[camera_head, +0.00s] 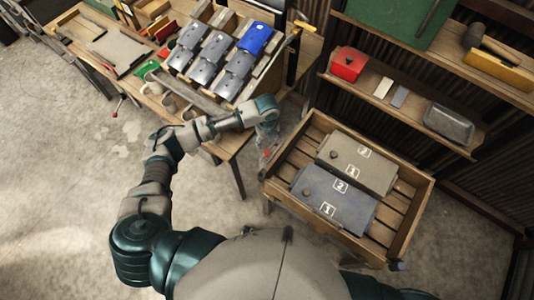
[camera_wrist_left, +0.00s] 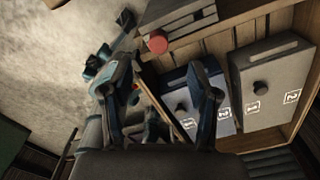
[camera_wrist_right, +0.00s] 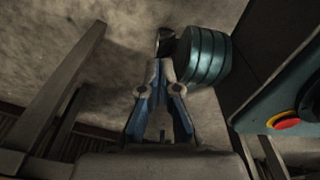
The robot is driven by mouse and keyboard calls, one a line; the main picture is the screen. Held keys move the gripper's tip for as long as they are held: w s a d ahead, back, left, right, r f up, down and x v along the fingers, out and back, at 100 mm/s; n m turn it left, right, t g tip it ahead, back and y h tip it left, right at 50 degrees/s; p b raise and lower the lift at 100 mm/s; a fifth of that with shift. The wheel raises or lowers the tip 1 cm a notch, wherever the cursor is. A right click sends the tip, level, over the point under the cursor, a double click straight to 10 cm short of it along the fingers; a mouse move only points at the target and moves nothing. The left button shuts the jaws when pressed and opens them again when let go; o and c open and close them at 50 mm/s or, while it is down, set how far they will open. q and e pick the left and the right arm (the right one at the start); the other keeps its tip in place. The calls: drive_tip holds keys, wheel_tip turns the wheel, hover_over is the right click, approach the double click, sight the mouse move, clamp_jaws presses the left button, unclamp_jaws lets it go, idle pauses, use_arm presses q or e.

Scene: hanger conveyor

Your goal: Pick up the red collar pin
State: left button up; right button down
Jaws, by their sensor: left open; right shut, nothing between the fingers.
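My left gripper (camera_head: 268,135) hangs beside the left edge of the wooden crate. In the left wrist view its fingers (camera_wrist_left: 160,88) are open and spread apart. A small red spot (camera_head: 267,152) shows by its fingertips in the head view; I cannot tell whether this is the red collar pin. The left wrist view shows a red round-ended piece (camera_wrist_left: 157,42) beyond the fingers, near the crate's edge, and not between them. I cannot tell if the two are the same thing. My right gripper (camera_wrist_right: 160,68) is shut and empty above the floor, outside the head view.
The wooden crate (camera_head: 278,193) holds grey and blue numbered plates (camera_head: 335,197). A workbench (camera_head: 222,148) with a rack of grey and blue pieces stands at the back left. Shelves (camera_head: 415,118) at the right hold a red box (camera_head: 348,64) and a tray. The floor at left is clear.

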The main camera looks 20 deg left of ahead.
sight(267, 152)
use_arm(q)
wheel_tip(267, 152, down, 5)
drive_tip(key=shift+r, duration=0.1)
drive_tip(key=f, duration=0.4)
drive_tip(key=shift+s+f+b, duration=0.2)
drive_tip(key=shift+f+b, duration=0.1)
drive_tip(key=shift+f, duration=0.35)
clamp_jaws()
use_arm(e)
drive_tip(key=shift+w+a+r, duration=0.15)
drive_tip(key=shift+w+a, duration=0.05)
drive_tip(key=shift+w, duration=0.65)
